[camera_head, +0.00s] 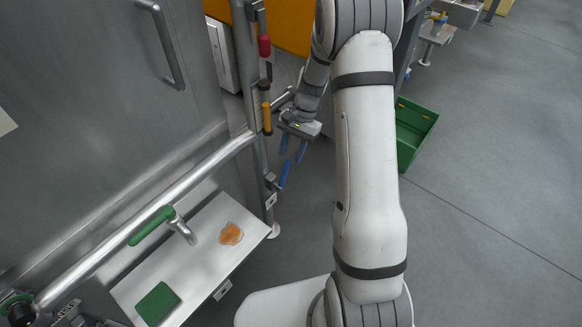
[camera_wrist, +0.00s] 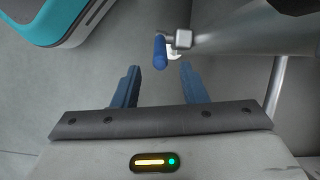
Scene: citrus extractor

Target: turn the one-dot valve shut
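My gripper (camera_head: 292,148) is open in the head view, its two blue fingers pointing down beside the post at the table's far corner. A blue valve handle (camera_head: 284,174) sits just below the fingertips. In the wrist view my gripper (camera_wrist: 160,84) is open and empty. The blue handle (camera_wrist: 160,52) shows there beyond the fingertips, roughly in line with the gap, joined to a grey fitting (camera_wrist: 183,39). I see no contact between fingers and handle. A small plate (camera_head: 271,200) is below the handle; its marking is too small to read, so I cannot tell which valve has one dot.
A green-handled valve (camera_head: 152,225) is on the large pipe (camera_head: 150,210). Red (camera_head: 264,46) and orange (camera_head: 267,118) grips are on the upright post. A white table (camera_head: 205,258) carries a green block (camera_head: 158,303) and orange pieces (camera_head: 231,234). A green crate (camera_head: 414,130) stands right.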

